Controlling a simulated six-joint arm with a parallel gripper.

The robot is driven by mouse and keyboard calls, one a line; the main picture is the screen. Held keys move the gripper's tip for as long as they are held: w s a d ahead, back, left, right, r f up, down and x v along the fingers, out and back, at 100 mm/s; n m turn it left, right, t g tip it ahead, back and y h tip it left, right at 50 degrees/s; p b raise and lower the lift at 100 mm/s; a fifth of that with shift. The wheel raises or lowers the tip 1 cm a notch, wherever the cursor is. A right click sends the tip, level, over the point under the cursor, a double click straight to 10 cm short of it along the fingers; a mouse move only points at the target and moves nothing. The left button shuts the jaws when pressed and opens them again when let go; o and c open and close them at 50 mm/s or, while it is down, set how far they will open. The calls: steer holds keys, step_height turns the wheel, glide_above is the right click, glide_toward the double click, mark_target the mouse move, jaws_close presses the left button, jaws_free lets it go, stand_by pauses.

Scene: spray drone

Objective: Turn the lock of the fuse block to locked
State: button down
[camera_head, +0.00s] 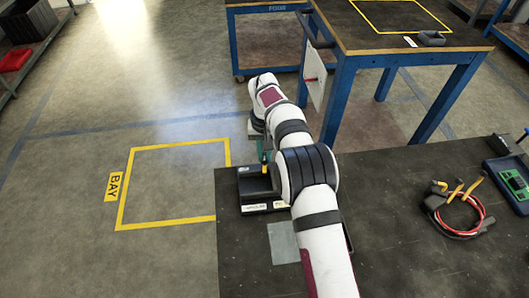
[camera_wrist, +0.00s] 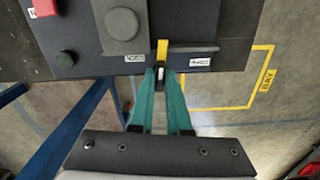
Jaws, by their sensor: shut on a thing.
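The fuse block (camera_head: 258,187) is a dark box at the near bench's left corner. It also fills the top of the wrist view (camera_wrist: 90,40), with a round grey knob (camera_wrist: 122,25) and a red button (camera_wrist: 44,8). The yellow lock lever (camera_wrist: 162,48) is on its front edge, between two small white labels whose print I cannot read clearly. My gripper (camera_wrist: 160,74), with teal fingers, is shut on the lever's near end. In the head view my gripper (camera_head: 262,152) reaches down to the block; my arm hides part of it.
The dark bench (camera_head: 390,240) carries a coil of red and black cable (camera_head: 459,210) and a green-screened device (camera_head: 512,178) at right. A grey plate (camera_head: 283,243) lies beside my arm. A blue-legged table (camera_head: 420,50) stands behind. Yellow floor lines mark a clear bay at left.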

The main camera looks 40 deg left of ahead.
mark_target(265, 155)
steer(key=shift+n, duration=0.7)
steer(key=shift+w, duration=0.1)
steer(key=c, duration=0.9)
jaws_free()
step_height(265, 155, up, 16)
steer(key=shift+f, duration=0.1)
